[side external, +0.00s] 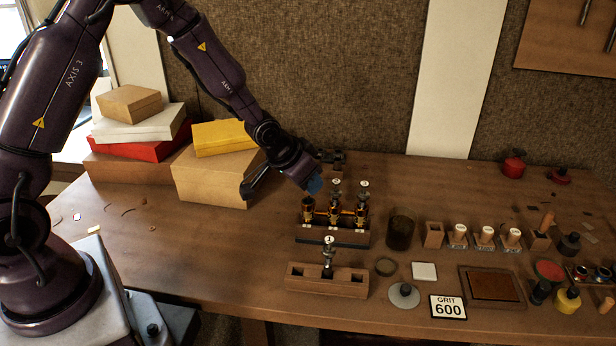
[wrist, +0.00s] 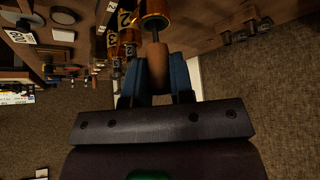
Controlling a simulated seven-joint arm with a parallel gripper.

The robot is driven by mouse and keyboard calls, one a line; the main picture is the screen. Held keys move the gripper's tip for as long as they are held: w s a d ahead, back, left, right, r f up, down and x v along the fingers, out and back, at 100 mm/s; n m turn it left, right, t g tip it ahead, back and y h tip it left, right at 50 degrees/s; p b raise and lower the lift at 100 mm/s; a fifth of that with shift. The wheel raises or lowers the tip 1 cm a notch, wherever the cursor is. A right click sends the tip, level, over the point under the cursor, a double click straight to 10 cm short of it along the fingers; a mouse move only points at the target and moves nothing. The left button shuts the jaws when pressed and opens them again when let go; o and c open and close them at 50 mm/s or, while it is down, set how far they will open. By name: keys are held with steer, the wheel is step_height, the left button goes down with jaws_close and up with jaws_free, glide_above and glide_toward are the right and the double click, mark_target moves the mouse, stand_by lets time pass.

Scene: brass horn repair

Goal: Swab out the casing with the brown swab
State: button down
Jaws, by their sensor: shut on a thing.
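My gripper (side external: 314,186) is above the left end of the wooden block (side external: 340,238) that holds a row of brass casings. The wrist view shows its blue fingers (wrist: 158,75) shut on the brown swab's wooden handle (wrist: 157,62). The swab's far end meets the leftmost brass casing (side external: 307,212), which also shows in the wrist view (wrist: 153,8). The swab head is out of sight, and I cannot tell how deep it sits. Valves with numbered white caps (side external: 334,184) (side external: 364,184) stand in the other two casings.
A wooden rack (side external: 297,278) with one capped valve (side external: 328,258) stands in front of the block. Boxes (side external: 215,178) are stacked at left.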

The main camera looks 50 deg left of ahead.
steer(key=shift+f, duration=0.65)
steer(key=shift+r, duration=0.1)
steer(key=shift+r, duration=1.35)
stand_by(0.9)
steer(key=shift+f, duration=0.1)
steer(key=shift+r, duration=4.45)
steer(key=s+d+f, duration=0.4)
steer(key=s, duration=0.6)
steer(key=shift+s, duration=0.15)
